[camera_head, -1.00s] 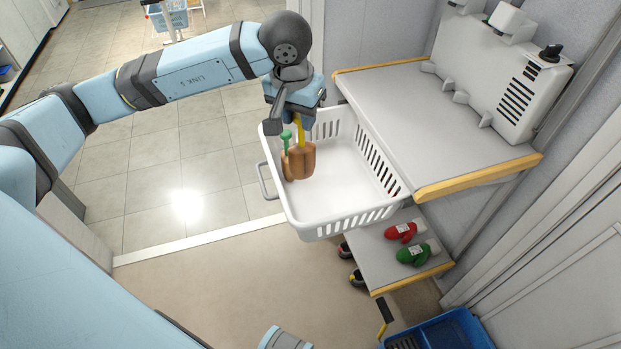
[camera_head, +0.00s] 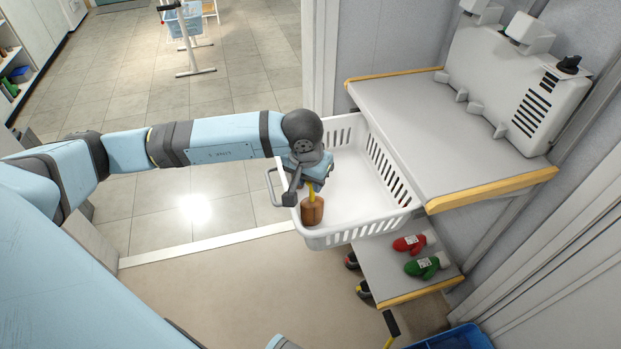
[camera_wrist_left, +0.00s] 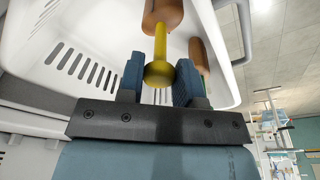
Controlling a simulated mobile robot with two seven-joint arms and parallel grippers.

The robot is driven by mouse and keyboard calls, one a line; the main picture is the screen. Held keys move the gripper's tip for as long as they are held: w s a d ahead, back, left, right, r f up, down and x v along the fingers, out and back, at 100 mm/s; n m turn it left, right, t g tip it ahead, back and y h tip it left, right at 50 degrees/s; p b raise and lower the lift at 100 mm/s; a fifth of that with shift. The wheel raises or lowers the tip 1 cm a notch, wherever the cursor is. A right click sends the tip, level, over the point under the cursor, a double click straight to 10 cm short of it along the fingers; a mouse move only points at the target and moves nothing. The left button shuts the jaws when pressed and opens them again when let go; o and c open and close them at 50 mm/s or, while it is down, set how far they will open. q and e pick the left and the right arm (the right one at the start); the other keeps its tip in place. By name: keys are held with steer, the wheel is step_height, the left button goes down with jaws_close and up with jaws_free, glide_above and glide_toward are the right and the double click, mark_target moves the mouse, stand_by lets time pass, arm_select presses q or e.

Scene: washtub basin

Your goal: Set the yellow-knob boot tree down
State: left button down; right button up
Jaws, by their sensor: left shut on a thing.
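The yellow-knob boot tree, with a brown wooden body (camera_head: 312,210), is in my left gripper (camera_head: 308,180) at the near left of the white basket (camera_head: 330,240). In the left wrist view the yellow knob (camera_wrist_left: 159,73) sits between the blue fingers of my left gripper (camera_wrist_left: 158,85), which is shut on it. The brown body (camera_wrist_left: 163,14) extends away from the fingers. Whether it touches the basket floor is unclear. A second brown wooden piece (camera_wrist_left: 198,55) shows beside it in the wrist view; my gripper hides it in the head view.
A grey shelf (camera_head: 440,130) with a wooden edge stands right of the basket, with a pale vented unit (camera_head: 520,80) behind. Red (camera_head: 408,243) and green (camera_head: 424,267) mittens lie on a lower shelf. The basket's right part is clear.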

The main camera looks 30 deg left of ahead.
arm_select(q)
steer(key=shift+r, duration=0.1)
steer(key=c, duration=0.8)
jaws_free()
arm_select(e)
steer(key=shift+r, duration=0.15)
arm_select(q)
steer(key=shift+r, duration=0.35)
steer(key=r, duration=0.3)
steer(key=s+r, duration=0.1)
steer(key=r, duration=0.3)
steer(key=s+r, duration=0.1)
steer(key=r, duration=0.3)
steer(key=shift+s+r+p, duration=0.1)
steer(key=shift+p, duration=0.3)
arm_select(e)
steer(key=shift+s, duration=0.1)
